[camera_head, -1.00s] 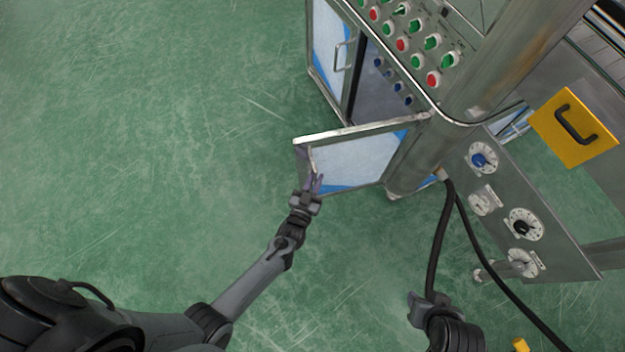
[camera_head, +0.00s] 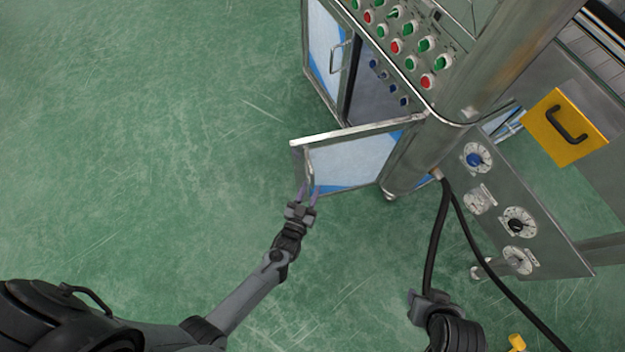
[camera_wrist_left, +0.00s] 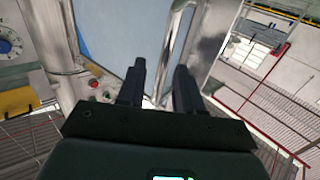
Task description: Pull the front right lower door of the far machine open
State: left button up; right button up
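The front right lower door (camera_head: 350,160) of the far machine stands swung well out from the cabinet. It has a metal frame and a pale panel with blue corners. Its metal handle (camera_head: 311,168) is near the free edge; the handle bar also shows in the left wrist view (camera_wrist_left: 174,45). My left gripper (camera_head: 309,190) is at the lower end of the handle. In the left wrist view its two fingers (camera_wrist_left: 160,80) are apart, with the bar's lower end showing between them. My right gripper (camera_head: 418,303) is low in the head view beside the black hoses, its fingertips unclear.
A closed neighbouring door (camera_head: 328,45) is to the left of the opening. A button panel (camera_head: 410,45) is above. A thick steel column (camera_head: 450,110), dial panel (camera_head: 515,215) and black hoses (camera_head: 437,245) stand at right. Green floor (camera_head: 150,130) is clear at left.

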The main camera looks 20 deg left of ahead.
pick_arm(q)
jog(key=s+p, duration=0.1)
jog(key=s, duration=0.6)
jog(key=shift+d, duration=0.35)
jog(key=shift+s, duration=0.1)
